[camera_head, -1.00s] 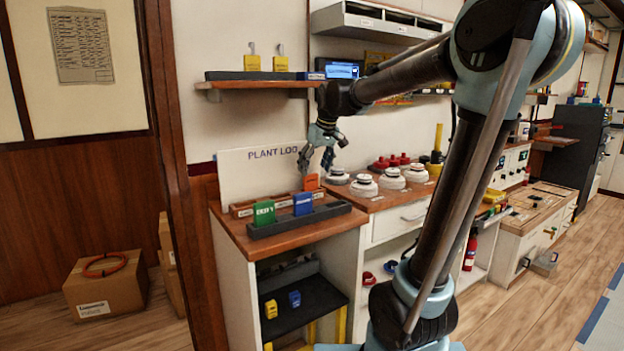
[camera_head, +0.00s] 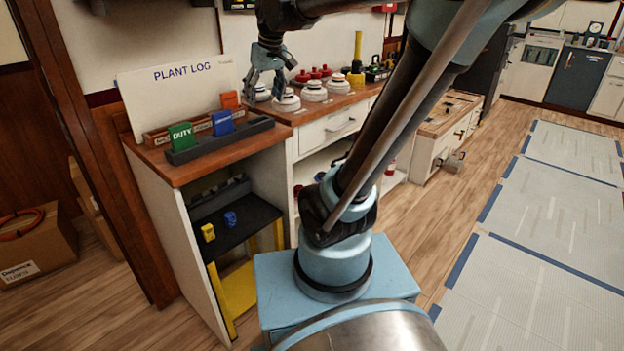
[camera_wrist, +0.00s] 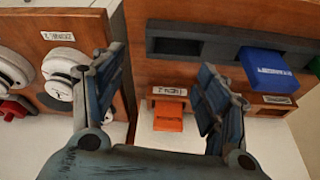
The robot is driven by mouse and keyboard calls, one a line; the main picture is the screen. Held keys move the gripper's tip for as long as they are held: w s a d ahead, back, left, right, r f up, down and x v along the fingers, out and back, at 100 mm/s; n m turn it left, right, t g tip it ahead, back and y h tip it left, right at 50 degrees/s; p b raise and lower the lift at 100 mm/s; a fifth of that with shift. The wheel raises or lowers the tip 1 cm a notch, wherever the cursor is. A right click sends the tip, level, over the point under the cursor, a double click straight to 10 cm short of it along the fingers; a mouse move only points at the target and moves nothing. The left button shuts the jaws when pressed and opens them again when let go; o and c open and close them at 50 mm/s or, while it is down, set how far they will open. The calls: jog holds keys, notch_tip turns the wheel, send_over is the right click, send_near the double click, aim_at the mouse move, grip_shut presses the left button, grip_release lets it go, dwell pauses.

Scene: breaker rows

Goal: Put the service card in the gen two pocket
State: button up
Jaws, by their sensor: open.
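My gripper (camera_head: 264,90) is open and empty, to the right of the card racks. The wrist view shows its two fingers (camera_wrist: 165,85) apart, with an orange card (camera_wrist: 169,116) beyond and between them. In the head view, the orange card (camera_head: 229,99) stands in the wooden back rack (camera_head: 157,138). A blue card (camera_head: 222,123) and a green card marked DUTY (camera_head: 181,136) stand in the dark front rack (camera_head: 262,125). The blue card also shows in the wrist view (camera_wrist: 270,68). I cannot read which card is service or which pocket is gen two.
White round detectors (camera_head: 287,101) stand on the counter right of the racks, also close beside a finger in the wrist view (camera_wrist: 62,66). The PLANT LOG board (camera_head: 180,90) is behind the racks. Open floor (camera_head: 420,215) lies to the right.

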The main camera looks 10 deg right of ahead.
jog(key=s+d+f+m, duration=0.1)
jog(key=s+d+f, duration=0.2)
jog(key=s+f, duration=0.3)
jog(key=s+d+f+m+h, duration=0.1)
jog(key=s+d+f+m, duration=0.1)
jog(key=s+d+f, duration=0.2)
jog(key=s+d+f+m+g, duration=0.1)
jog(key=s+d+f, duration=0.3)
jog(key=s+f, duration=0.5)
jog(key=shift+s+f+m+h, duration=0.3)
jog(key=shift+f, duration=0.6)
